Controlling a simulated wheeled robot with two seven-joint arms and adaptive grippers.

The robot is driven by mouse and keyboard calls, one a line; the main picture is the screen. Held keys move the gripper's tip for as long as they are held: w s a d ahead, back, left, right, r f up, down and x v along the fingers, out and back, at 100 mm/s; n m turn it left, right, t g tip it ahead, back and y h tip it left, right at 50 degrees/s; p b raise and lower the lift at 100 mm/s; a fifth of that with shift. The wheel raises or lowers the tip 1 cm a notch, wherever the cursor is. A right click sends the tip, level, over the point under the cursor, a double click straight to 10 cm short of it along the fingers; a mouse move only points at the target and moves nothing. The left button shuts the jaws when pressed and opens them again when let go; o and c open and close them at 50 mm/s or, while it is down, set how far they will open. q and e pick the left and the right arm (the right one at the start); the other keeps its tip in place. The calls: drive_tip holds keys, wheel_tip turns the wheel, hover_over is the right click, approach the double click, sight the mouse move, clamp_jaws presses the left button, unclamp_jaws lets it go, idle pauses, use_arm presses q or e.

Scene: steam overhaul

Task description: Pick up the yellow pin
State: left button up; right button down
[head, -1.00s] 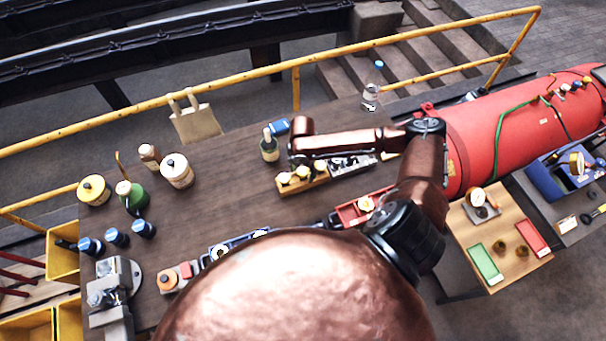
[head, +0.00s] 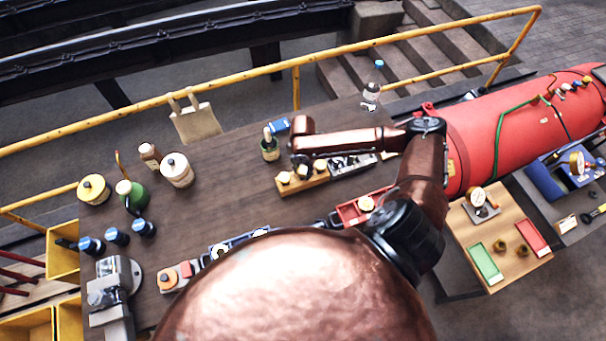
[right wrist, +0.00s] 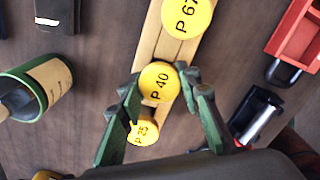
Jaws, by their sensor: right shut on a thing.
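Yellow round-topped pins stand in a row on a wooden rack (head: 312,184). In the right wrist view their tops read P 67 (right wrist: 187,14), P 40 (right wrist: 158,82) and P 25 (right wrist: 143,132). My right gripper (right wrist: 162,86) has its green fingers on both sides of the P 40 pin and is shut on it. The P 40 pin still lines up with the rack, and I cannot tell whether it is lifted. In the head view my right arm reaches in above the rack and partly hides the gripper. My left gripper is not in view.
Jars and blue-capped bottles (head: 117,238) stand at the table's left. The table middle (head: 220,190) is clear.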

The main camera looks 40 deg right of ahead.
drive_tip(key=shift+w+r, duration=0.1)
drive_tip(key=shift+r, duration=0.15)
wheel_tip(320, 180, up, 10)
drive_tip(key=shift+f+b, duration=0.2)
drive_tip(key=shift+b, duration=0.55)
drive_tip(key=shift+w+a+f+m+b, duration=0.1)
drive_tip(key=shift+a+m+b, duration=0.25)
drive_tip(key=shift+a+m, duration=0.05)
drive_tip(key=w+a+r+m+b, duration=0.1)
drive_tip(key=a+r+m+b, duration=0.1)
drive_tip(key=a+m+b, duration=1.2)
drive_tip(key=a+m, duration=0.2)
drive_tip(key=m, duration=0.4)
drive_tip(key=shift+w+r, duration=0.15)
drive_tip(key=shift+w, duration=0.25)
